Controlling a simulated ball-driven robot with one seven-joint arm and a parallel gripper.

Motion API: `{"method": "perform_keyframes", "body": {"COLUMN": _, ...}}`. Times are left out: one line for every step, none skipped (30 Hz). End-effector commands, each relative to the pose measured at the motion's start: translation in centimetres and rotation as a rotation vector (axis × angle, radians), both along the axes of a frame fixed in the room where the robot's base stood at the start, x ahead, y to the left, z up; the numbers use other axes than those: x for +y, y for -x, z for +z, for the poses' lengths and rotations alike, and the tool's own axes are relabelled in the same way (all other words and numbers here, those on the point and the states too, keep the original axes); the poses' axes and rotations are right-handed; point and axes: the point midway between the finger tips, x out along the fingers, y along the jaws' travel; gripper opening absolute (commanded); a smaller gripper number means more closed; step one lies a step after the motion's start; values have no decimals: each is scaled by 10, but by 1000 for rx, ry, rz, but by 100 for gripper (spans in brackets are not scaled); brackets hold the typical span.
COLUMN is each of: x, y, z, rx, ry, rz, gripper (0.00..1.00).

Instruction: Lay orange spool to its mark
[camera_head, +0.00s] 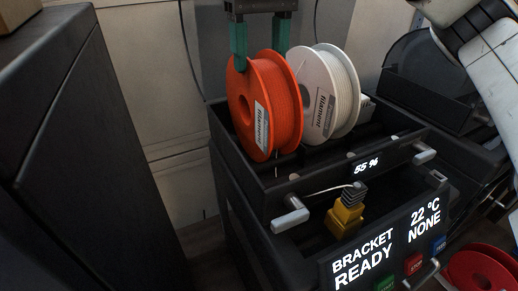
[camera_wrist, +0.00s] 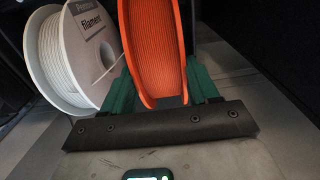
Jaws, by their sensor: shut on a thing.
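The orange spool (camera_head: 283,108) stands upright at the left side of the open dark box in the head view. My gripper (camera_head: 260,42) comes down from above, with its green fingers at the spool's upper rim. In the wrist view the orange spool (camera_wrist: 156,50) is between the two green fingers of my gripper (camera_wrist: 158,90), which is shut on it. A white spool (camera_head: 330,92) stands upright just right of the orange one; it also shows in the wrist view (camera_wrist: 72,58). I cannot make out a mark for the spool in either view.
The dark box (camera_head: 262,188) shows 55 % on its front and has grey handles. Below it a printer panel (camera_head: 378,255) reads BRACKET READY, beside a yellow part (camera_head: 345,216). A red spool (camera_head: 482,268) lies at the lower right. A dark cabinet (camera_head: 85,150) stands at left.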

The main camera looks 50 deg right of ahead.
Motion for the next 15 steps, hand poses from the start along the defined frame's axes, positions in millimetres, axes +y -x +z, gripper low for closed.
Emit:
{"method": "perform_keyframes", "body": {"x": 0, "y": 0, "z": 0, "rx": -2, "ry": 1, "rz": 0, "gripper": 24}}
{"method": "perform_keyframes", "body": {"x": 0, "y": 0, "z": 0, "rx": -2, "ry": 1, "rz": 0, "gripper": 24}}
{"method": "perform_keyframes", "body": {"x": 0, "y": 0, "z": 0, "rx": -2, "ry": 1, "rz": 0, "gripper": 24}}
{"method": "perform_keyframes", "body": {"x": 0, "y": 0, "z": 0, "rx": -2, "ry": 1, "rz": 0, "gripper": 24}}
{"method": "perform_keyframes", "body": {"x": 0, "y": 0, "z": -1, "rx": -2, "ry": 1, "rz": 0, "gripper": 24}}
{"method": "perform_keyframes", "body": {"x": 0, "y": 0, "z": -1, "rx": -2, "ry": 1, "rz": 0, "gripper": 24}}
{"method": "perform_keyframes", "body": {"x": 0, "y": 0, "z": -1, "rx": -2, "ry": 1, "rz": 0, "gripper": 24}}
{"method": "perform_keyframes", "body": {"x": 0, "y": 0, "z": -2, "rx": -2, "ry": 1, "rz": 0, "gripper": 24}}
{"method": "perform_keyframes", "body": {"x": 0, "y": 0, "z": -2, "rx": -2, "ry": 1, "rz": 0, "gripper": 24}}
{"method": "perform_keyframes", "body": {"x": 0, "y": 0, "z": -2, "rx": -2, "ry": 1, "rz": 0, "gripper": 61}}
{"method": "perform_keyframes", "body": {"x": 0, "y": 0, "z": -2, "rx": -2, "ry": 1, "rz": 0, "gripper": 64}}
{"method": "perform_keyframes", "body": {"x": 0, "y": 0, "z": -2, "rx": -2, "ry": 1, "rz": 0, "gripper": 68}}
{"method": "perform_keyframes", "body": {"x": 0, "y": 0, "z": -2, "rx": -2, "ry": 1, "rz": 0, "gripper": 71}}
{"method": "perform_keyframes", "body": {"x": 0, "y": 0, "z": -2, "rx": -2, "ry": 1, "rz": 0, "gripper": 74}}
{"method": "perform_keyframes", "body": {"x": 0, "y": 0, "z": -2, "rx": -1, "ry": 0, "rz": 0, "gripper": 78}}
